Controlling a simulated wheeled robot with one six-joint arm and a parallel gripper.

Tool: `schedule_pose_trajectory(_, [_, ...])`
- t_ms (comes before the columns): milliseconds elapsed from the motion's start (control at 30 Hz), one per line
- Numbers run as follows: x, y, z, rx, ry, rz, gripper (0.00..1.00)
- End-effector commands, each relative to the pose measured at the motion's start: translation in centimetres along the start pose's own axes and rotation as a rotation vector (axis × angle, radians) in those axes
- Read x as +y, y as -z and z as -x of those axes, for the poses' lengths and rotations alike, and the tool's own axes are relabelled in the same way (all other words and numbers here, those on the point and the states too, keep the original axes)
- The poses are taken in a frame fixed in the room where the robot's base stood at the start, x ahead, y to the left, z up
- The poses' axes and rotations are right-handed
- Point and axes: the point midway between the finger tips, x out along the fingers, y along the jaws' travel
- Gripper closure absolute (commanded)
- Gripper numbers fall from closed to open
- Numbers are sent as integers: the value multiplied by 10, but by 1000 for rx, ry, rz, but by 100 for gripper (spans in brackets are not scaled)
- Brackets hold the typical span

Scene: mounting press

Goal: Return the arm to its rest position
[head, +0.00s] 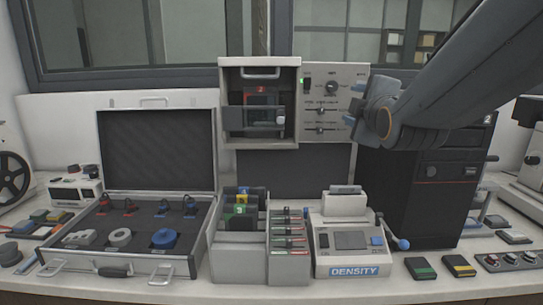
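My arm reaches in from the upper right. My gripper (353,104) is at its end, in front of the right side of the mounting press panel and level with its knobs. Its two blue-tipped fingers stand apart, with nothing seen between them. The mounting press (262,137) is a white wall unit with an open front and a dark block marked with a red label inside. Its control panel (321,128) has a green light, knobs and sliders. My arm hides part of the panel's right edge and the top of the black cabinet.
An open case (209,243) with tools stands at left. File holders (237,262) and a density device (352,263) with a blue-knobbed lever stand in the middle. A black cabinet (408,203) stands at right, below my arm. Small green and yellow boxes (459,266) lie in front.

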Motion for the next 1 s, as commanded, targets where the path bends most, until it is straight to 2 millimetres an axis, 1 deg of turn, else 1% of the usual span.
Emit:
schedule_pose_trajectory(167, [-31, -11, -1, -32, 90, -85, 52])
schedule_pose_trajectory(267, [-53, -16, 0, -56, 157, -148, 52])
schedule_pose_trajectory(367, [-82, -22, 4, -92, 239, -228, 52])
schedule_pose_trajectory(467, [-116, -30, 10, -144, 334, -322, 52])
schedule_pose_trajectory(567, [-157, -39, 24, -226, 451, -440, 52])
schedule_pose_trajectory(600, [-177, -44, 32, -272, 506, -497, 52])
schedule_pose_trajectory(667, [-210, -52, 49, -362, 597, -591, 52])
schedule_pose_trajectory(700, [-233, -57, 63, -436, 659, -657, 52])
schedule_pose_trajectory(767, [-265, -64, 88, -559, 746, -754, 52])
schedule_pose_trajectory(800, [-283, -68, 105, -643, 797, -816, 52])
schedule_pose_trajectory(867, [-307, -74, 132, -776, 857, -896, 52])
schedule_pose_trajectory(900, [-319, -76, 149, -861, 888, -940, 52])
schedule_pose_trajectory(1000, [-340, -82, 184, -1042, 937, -1017, 52])
